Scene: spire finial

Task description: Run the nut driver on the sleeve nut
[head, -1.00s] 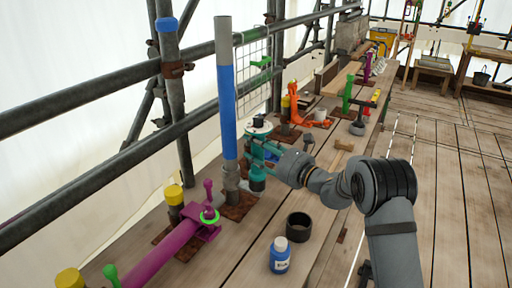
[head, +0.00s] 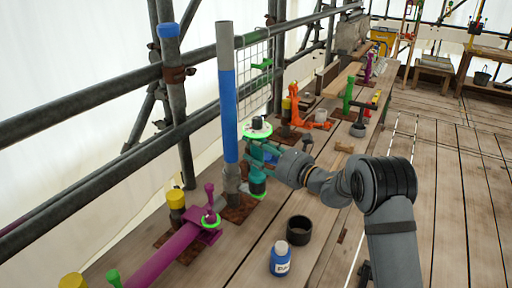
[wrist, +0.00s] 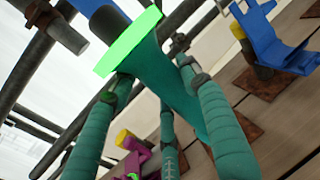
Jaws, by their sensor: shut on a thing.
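A teal tool (head: 256,152) stands upright beside a grey post (head: 228,110) with a blue band; I take it to be the nut driver. A bright green disc (head: 257,130) with a dark knob tops it, and a teal base with a green ring (head: 257,193) sits below. My gripper (head: 266,153) reaches in from the right and is shut on the tool. In the wrist view, my teal-wrapped fingers (wrist: 153,75) flank the tapering teal body (wrist: 165,75) below the green disc (wrist: 128,42). I cannot make out the sleeve nut itself.
A magenta clamp (head: 170,248) with a green ring lies front left. A black cup (head: 299,229) and a blue bottle (head: 280,260) stand on the planks in front. An orange clamp (head: 296,113) is behind. Grey scaffold tubes (head: 90,105) run along the left.

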